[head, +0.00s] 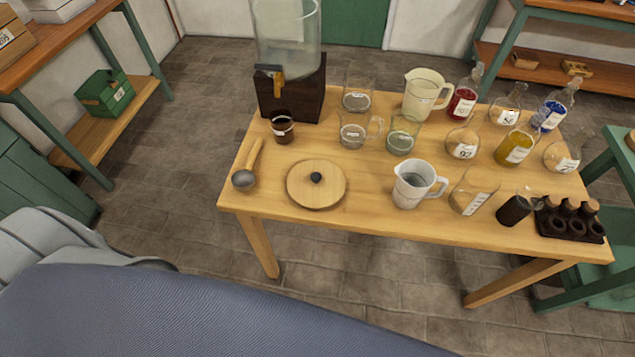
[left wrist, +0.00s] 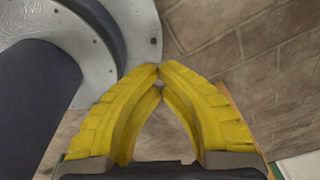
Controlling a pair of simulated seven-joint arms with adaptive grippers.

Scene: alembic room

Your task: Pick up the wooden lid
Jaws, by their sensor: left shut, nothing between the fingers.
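The wooden lid (head: 300,188) is a round, pale wood disc with a small black knob (head: 316,177). It lies flat on the wooden table (head: 390,218), near the table's front left in the head view. My left gripper (left wrist: 159,75) shows in the left wrist view, with its yellow fingers meeting at the tips and nothing between them. The lid does not show clearly in the left wrist view, and neither gripper shows in the head view. My left gripper's exact distance from the lid cannot be told.
A ladle (head: 244,179) lies left of the lid, and a small dark cup (head: 283,128) stands behind it. A white measuring jug (head: 408,190) stands to its right. A large glass dispenser (head: 292,85) and several flasks crowd the back and right. Bare table surrounds the lid.

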